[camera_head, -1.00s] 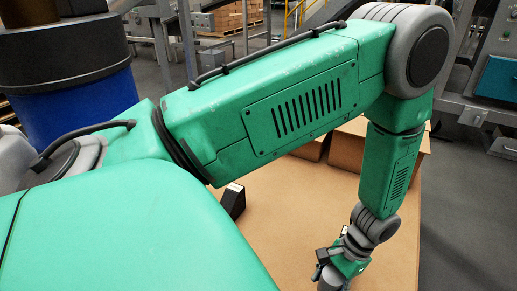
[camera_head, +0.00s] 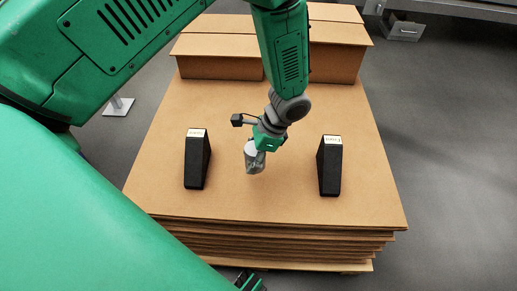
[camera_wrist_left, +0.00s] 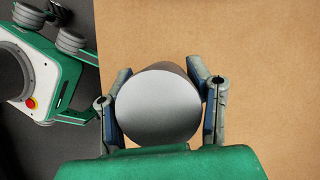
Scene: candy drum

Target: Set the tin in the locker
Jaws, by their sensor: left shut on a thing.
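A grey metal tin (camera_head: 255,163) is between the fingers of my left gripper (camera_head: 263,148). In the left wrist view the tin (camera_wrist_left: 157,108) shows its flat round end to the camera, with the fingers of the left gripper (camera_wrist_left: 160,100) closed on both sides of it. The tin is over the middle of the cardboard stack, between two black wedges; I cannot tell whether it touches the top sheet. A green and black part at the bottom edge of the head view may be my right gripper (camera_head: 250,282); its fingers are not clear. I cannot make out a locker.
A labelled black wedge (camera_head: 197,160) stands left of the tin and another (camera_head: 330,167) stands right of it. The cardboard stack (camera_head: 270,205) is bare around them. Cardboard boxes (camera_head: 222,50) stand along its back edge. Grey floor (camera_head: 440,130) lies to the right.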

